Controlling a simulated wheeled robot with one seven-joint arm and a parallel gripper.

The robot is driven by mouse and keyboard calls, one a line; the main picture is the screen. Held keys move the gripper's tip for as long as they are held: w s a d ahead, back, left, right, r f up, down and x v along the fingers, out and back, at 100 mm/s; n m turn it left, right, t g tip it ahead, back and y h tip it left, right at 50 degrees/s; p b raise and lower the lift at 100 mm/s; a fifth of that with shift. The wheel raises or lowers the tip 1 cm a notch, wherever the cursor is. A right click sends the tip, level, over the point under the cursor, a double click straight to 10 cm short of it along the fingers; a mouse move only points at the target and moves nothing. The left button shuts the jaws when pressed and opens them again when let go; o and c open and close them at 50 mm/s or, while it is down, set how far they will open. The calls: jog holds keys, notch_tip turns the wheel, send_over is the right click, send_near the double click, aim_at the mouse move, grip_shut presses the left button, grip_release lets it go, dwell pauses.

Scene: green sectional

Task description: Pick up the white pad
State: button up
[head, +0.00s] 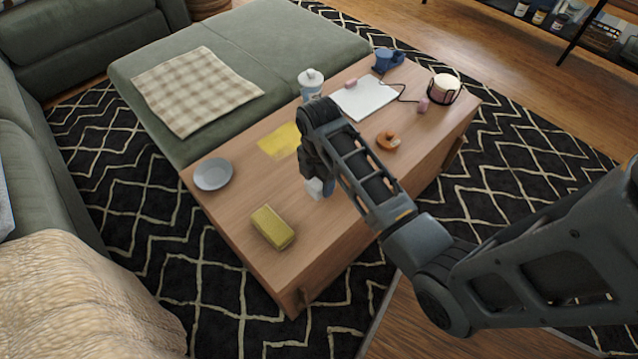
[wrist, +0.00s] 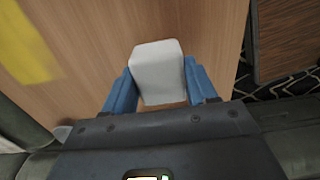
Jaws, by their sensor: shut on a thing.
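The white pad (wrist: 157,66) is a small block with rounded edges. In the wrist view it sits between the two blue fingers of my gripper (wrist: 160,92), which is shut on it. In the head view, a bit of the white pad (head: 314,187) shows below my gripper (head: 322,188), over the middle of the wooden table (head: 225,212). My arm hides most of the gripper and part of the pad there. I cannot tell whether the pad touches the table top.
A yellow-green sponge-like block (head: 272,227) and a grey-blue dish (head: 212,174) are on the near left part of the table. A yellow sheet (head: 280,141), a lidded jar (head: 311,83), a white board (head: 366,98), an orange item (head: 388,140), a blue mug (head: 387,60) and a candle holder (head: 444,88) stand farther back.

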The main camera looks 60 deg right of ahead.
jog(key=s+d+r+p, duration=0.2)
jog(key=s+d+r, duration=0.5)
jog(key=s+d, duration=0.1)
jog(key=shift+s+r, duration=0.3)
jog(key=o, duration=0.6)
jog(key=shift+c, duration=0.2)
jog(key=c, duration=0.4)
